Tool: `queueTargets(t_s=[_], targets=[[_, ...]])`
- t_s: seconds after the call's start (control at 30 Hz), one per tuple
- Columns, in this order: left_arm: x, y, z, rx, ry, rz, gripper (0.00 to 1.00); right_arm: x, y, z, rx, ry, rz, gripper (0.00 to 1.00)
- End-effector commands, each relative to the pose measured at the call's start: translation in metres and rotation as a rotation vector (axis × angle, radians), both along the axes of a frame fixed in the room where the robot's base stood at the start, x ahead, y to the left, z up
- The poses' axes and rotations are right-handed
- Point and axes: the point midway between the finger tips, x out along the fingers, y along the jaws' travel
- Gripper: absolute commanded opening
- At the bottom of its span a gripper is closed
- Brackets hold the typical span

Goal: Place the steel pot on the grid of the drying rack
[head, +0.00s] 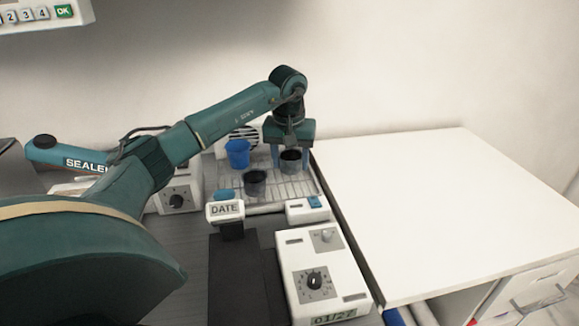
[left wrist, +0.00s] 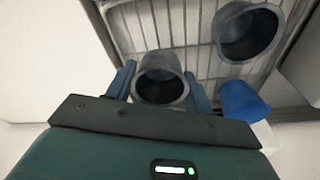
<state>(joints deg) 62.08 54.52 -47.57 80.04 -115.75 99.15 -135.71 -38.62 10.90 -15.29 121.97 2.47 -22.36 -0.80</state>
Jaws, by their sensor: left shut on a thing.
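A dark grey steel pot (head: 291,161) is between the fingers of my left gripper (head: 291,157), which is shut on it. In the left wrist view the same pot (left wrist: 161,88) shows its open mouth, with a finger on each side. It is upright over the back right part of the drying rack's wire grid (head: 297,187); I cannot tell whether its base touches the wires. The grid also shows in the left wrist view (left wrist: 160,22). My right gripper is not in view.
A second dark pot (head: 255,184) stands on the grid towards the front, and a blue cup (head: 238,153) stands at its back left. White devices with dials (head: 318,281) stand in front. The white counter (head: 430,205) to the right is clear.

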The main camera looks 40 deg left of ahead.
Motion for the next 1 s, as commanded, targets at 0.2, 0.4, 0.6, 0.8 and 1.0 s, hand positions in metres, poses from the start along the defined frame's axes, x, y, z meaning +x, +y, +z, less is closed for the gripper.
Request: queueTargets(t_s=[0.2, 0.4, 0.6, 0.8, 1.0], targets=[[0.0, 0.0, -0.025, 0.0, 0.001, 0.0, 0.3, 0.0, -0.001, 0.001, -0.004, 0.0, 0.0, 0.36], [0.0, 0.0, -0.025, 0.0, 0.0, 0.0, 0.3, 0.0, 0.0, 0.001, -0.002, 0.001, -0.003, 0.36], [0.0, 0.0, -0.028, 0.001, 0.0, 0.0, 0.59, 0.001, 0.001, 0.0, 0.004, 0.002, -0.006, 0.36], [0.0, 0.0, -0.028, 0.001, 0.0, 0.0, 0.74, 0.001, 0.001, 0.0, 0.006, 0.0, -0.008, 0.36], [0.0, 0.0, -0.027, 0.001, 0.0, 0.0, 0.74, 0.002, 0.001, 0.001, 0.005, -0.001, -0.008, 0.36]])
